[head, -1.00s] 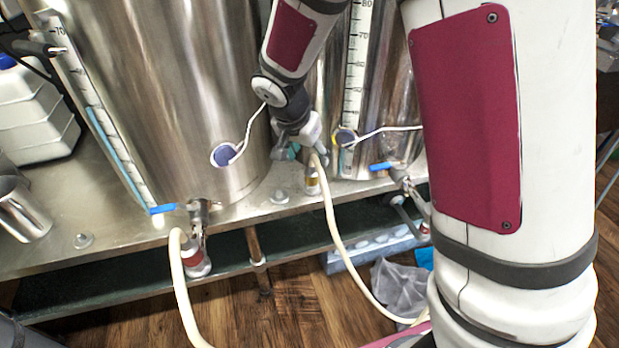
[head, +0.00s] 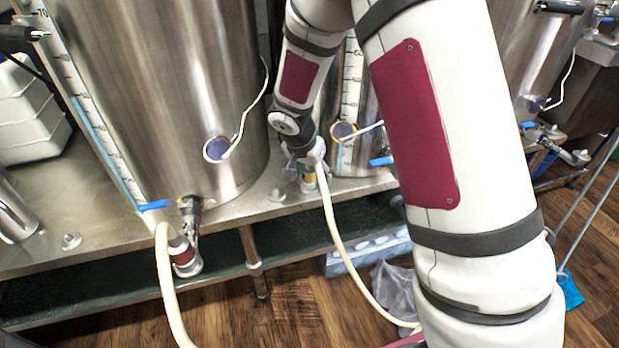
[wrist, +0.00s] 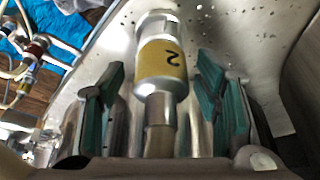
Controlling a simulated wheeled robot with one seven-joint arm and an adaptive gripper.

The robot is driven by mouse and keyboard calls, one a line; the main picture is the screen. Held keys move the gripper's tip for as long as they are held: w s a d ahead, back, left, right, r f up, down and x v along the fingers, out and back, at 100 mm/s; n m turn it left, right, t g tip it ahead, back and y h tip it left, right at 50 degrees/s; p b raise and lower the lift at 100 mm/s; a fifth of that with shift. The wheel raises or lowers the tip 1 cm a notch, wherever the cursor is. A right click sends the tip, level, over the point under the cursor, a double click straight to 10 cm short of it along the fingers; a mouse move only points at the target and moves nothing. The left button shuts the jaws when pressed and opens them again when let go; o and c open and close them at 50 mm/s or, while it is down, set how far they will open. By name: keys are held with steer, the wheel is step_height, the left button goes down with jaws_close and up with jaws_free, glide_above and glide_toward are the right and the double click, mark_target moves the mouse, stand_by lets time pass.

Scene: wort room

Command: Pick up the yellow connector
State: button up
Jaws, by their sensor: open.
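The yellow connector is a metal fitting with a yellow band marked "2" (wrist: 162,62). In the wrist view it lies between the two teal-padded fingers of my open gripper (wrist: 165,95), with a visible gap on each side.
A large steel kettle (head: 150,90) with a blue-handled valve stands left of my gripper, and a second kettle (head: 345,95) is close behind it. The cream hose (head: 336,235) hangs to the floor. Another hose joins a red-banded connector (head: 183,256) at the left.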

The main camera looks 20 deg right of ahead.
jaws_close()
steer(key=shift+r, duration=0.1)
stand_by(0.3)
steer(key=shift+r, duration=0.25)
step_height(320, 180, up, 3)
steer(key=shift+r+p, duration=0.1)
steer(key=shift+p, duration=0.9)
steer(key=s+r+b, duration=0.1)
steer(key=s, duration=1.5)
steer(key=shift+b, duration=0.35)
steer(key=shift+a+r, duration=0.1)
steer(key=shift+r, duration=0.1)
steer(key=shift+r+p, duration=1.45)
steer(key=shift+r, duration=0.7)
